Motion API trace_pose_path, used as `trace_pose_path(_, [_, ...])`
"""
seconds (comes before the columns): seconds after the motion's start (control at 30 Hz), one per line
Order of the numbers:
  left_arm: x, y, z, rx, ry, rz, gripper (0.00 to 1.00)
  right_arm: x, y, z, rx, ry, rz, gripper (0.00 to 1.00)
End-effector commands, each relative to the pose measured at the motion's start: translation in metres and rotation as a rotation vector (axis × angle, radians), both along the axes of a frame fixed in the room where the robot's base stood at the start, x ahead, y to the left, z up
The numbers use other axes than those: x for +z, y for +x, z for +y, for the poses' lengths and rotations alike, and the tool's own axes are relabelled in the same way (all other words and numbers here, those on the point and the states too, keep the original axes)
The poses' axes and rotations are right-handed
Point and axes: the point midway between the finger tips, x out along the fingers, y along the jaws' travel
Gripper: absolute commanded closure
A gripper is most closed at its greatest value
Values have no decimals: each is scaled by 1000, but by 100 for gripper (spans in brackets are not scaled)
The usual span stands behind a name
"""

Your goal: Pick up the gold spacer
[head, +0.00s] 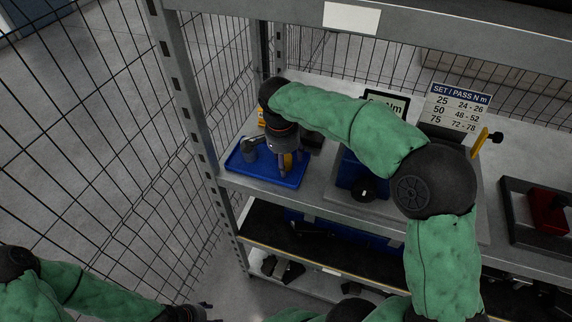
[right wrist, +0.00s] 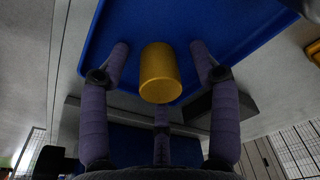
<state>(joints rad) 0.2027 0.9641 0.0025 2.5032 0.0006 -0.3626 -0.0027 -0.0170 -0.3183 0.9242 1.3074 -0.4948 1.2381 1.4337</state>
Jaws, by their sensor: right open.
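The gold spacer (right wrist: 160,76) is a plain gold cylinder in the right wrist view, standing on the blue tray (right wrist: 130,20). My right gripper (right wrist: 160,62) is open, with its fingers on both sides of the spacer and a third finger below it in the picture; gaps show on both sides. In the head view my right gripper (head: 286,160) points down over the blue tray (head: 262,178), and a bit of the gold spacer (head: 285,164) shows among its fingers. My left gripper (head: 203,310) is at the bottom left, low and away from the shelf; its fingers are unclear.
A grey part (head: 249,149) stands on the tray left of my right gripper. A blue box-like stand (head: 349,172) with a display is to the right, near a torque sign (head: 457,108). A shelf post (head: 188,90) and wire mesh are at the left. A red block (head: 546,210) lies far right.

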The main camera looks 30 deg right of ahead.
Motion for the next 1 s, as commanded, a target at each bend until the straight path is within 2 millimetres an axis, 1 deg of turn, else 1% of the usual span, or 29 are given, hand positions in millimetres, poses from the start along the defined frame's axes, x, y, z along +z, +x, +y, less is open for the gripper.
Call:
trace_pose_path(0.17, [1, 0, 0, 0, 0, 0, 47, 1, 0, 0, 0, 1, -2, 38])
trace_pose_path(0.2, [1, 0, 0, 0, 0, 0, 47, 1, 0, 0, -1, 1, -2, 43])
trace_pose_path(0.27, [1, 0, 0, 0, 0, 0, 47, 1, 0, 0, -1, 1, -2, 60])
trace_pose_path(0.3, [1, 0, 0, 0, 0, 0, 47, 1, 0, 0, -1, 1, -2, 72])
trace_pose_path(0.37, [1, 0, 0, 0, 0, 0, 47, 1, 0, 0, -1, 1, -2, 88])
trace_pose_path(0.4, [1, 0, 0, 0, 0, 0, 47, 1, 0, 0, -1, 0, -1, 100])
trace_pose_path(0.67, [1, 0, 0, 0, 0, 0, 47, 1, 0, 0, -1, 1, -2, 100])
trace_pose_path(0.77, [3, 0, 0, 0, 0, 0, 47, 6, 1, 0, -1, 0, -3, 100])
trace_pose_path(0.87, [9, 0, 0, 0, 0, 0, 47, 18, 1, 0, -1, 0, -4, 100])
trace_pose_path(1.0, [20, 0, 0, 0, 0, 0, 47, 46, 1, 0, 0, 1, -5, 100])
